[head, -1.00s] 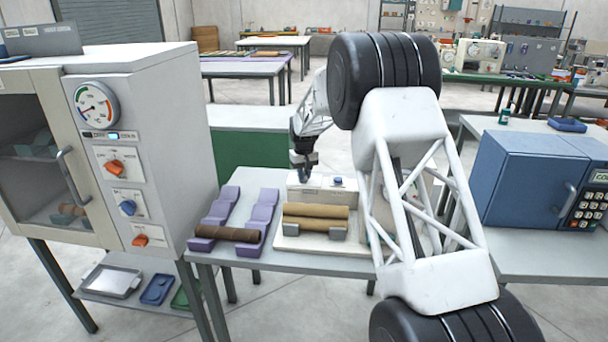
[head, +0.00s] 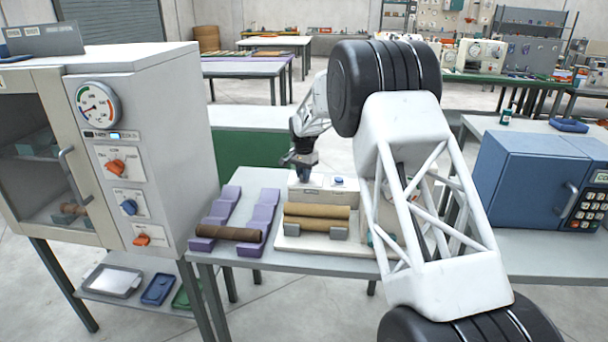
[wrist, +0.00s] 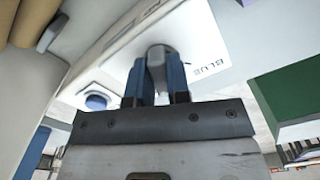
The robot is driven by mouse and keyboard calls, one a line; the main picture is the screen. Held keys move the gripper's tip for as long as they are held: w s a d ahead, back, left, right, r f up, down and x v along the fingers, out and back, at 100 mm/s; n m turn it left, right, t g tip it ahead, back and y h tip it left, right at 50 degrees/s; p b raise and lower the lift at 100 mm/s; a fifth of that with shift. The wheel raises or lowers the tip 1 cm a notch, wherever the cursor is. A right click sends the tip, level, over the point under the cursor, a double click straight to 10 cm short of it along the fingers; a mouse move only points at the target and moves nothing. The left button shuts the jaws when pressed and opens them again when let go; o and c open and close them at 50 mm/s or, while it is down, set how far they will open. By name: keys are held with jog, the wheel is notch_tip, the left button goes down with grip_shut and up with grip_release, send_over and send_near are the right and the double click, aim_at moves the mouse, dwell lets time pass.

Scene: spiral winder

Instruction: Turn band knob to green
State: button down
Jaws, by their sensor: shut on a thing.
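The winder (head: 308,190) is a white box on the grey table, with rolls in front of it. My gripper (head: 304,179) points down at the left part of its top. In the wrist view my gripper (wrist: 157,82) has its two blue-grey fingers shut on a grey knob (wrist: 158,54), one finger on each side. The word BLUE is printed on the white panel to the right of the knob. Any other band labels and the knob's pointer are hidden or out of view. A round blue button (wrist: 96,102) is on the same panel; the head view shows it too (head: 338,181).
A brown roll (head: 228,233) lies across purple cradles (head: 262,222) left of the winder. A white oven-like cabinet (head: 170,120) stands at left, a blue box (head: 520,180) at right.

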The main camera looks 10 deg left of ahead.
jog(key=shift+a+m, duration=0.1)
jog(key=shift+m, duration=1.2)
jog(key=c, duration=1.1)
grip_release()
jog(key=shift+r, duration=3.9)
